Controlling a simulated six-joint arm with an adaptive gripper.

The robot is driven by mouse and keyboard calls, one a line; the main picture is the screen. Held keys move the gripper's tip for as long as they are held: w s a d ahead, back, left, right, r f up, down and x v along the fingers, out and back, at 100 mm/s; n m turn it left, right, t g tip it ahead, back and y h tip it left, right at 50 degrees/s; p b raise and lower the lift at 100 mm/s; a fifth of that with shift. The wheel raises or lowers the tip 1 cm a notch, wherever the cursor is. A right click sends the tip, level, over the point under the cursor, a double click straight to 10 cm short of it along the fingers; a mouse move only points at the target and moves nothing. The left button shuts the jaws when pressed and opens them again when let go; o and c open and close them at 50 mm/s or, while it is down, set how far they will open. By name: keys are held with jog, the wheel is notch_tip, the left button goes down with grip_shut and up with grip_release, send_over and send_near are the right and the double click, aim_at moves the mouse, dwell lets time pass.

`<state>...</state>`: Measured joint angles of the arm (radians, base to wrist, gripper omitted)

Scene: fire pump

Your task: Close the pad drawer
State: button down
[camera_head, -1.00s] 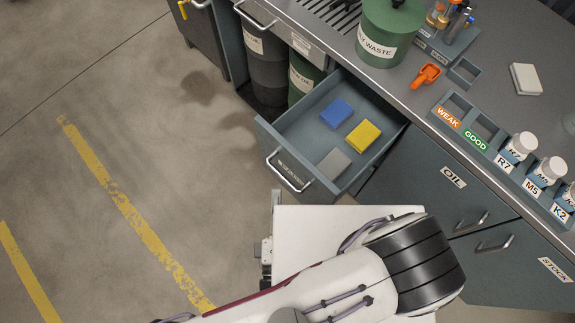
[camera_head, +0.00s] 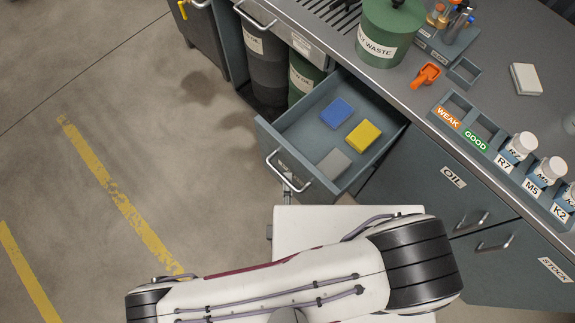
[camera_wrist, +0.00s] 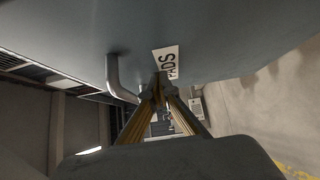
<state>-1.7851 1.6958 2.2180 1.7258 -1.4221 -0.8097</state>
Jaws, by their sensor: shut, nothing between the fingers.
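The pad drawer (camera_head: 262,135) stands open, pulled out from the counter. A blue pad (camera_head: 336,112), a yellow pad (camera_head: 363,136) and a grey pad (camera_head: 333,163) lie flat inside it. Its bar handle (camera_head: 289,173) is on the front face. In the wrist view, the drawer front (camera_wrist: 215,45) fills the top, with the handle (camera_wrist: 113,75) and the PADS label (camera_wrist: 167,62). My gripper (camera_wrist: 160,88) is shut and empty, its tips just by the label and beside the handle. I cannot tell whether they touch the front. My arm hides most of the gripper in the head view.
Drums stand in the open bay left of the drawer. The counter (camera_head: 480,80) holds a green waste can (camera_head: 388,35), an orange scoop (camera_head: 426,75) and a rack of white-capped bottles. Closed cabinet doors (camera_head: 430,180) are to the right. The floor (camera_head: 190,150) before the drawer is clear.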

jog(key=shift+w+d, duration=0.1)
jog(key=shift+w+d, duration=1.55)
jog(key=shift+s+a, duration=0.15)
jog(key=shift+a, duration=0.05)
send_near(299, 178)
jog(key=shift+s+a, duration=2.1)
jog(key=shift+a, duration=0.85)
jog(key=s+a+f+m+g, duration=0.1)
jog(key=s+f+g, duration=0.3)
jog(key=f, duration=0.4)
jog(key=s+a+f+m+g, duration=0.1)
jog(key=s+f+g, duration=0.4)
jog(key=f, duration=0.3)
jog(key=shift+g, duration=0.4)
